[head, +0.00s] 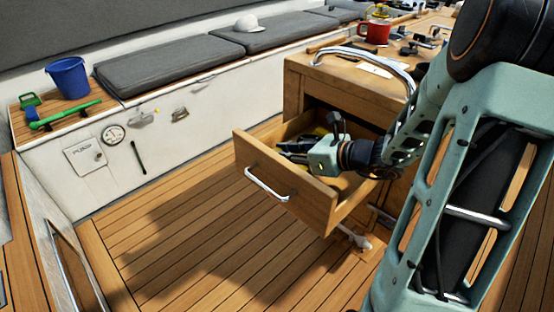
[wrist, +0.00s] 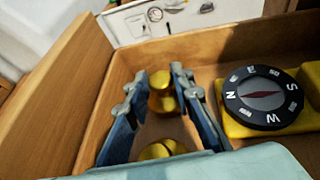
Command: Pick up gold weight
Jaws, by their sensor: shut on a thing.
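A gold weight (wrist: 161,103) shows between the fingertips in the wrist view, inside the open wooden drawer (head: 290,196). My gripper (wrist: 166,84) is shut on it, with one finger at each side. A second gold piece (wrist: 155,151) lies nearer the wrist camera, between the finger bases and partly hidden by the gripper body. In the head view my gripper (head: 294,152) reaches down into the drawer, and the weight cannot be made out there.
A yellow-based compass (wrist: 265,98) lies close to the right finger in the drawer. The drawer's wooden wall (wrist: 75,75) rises at left. A cabinet with a rail (head: 365,55) stands behind. A blue bucket (head: 69,78) is on the far bench. The deck at left is clear.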

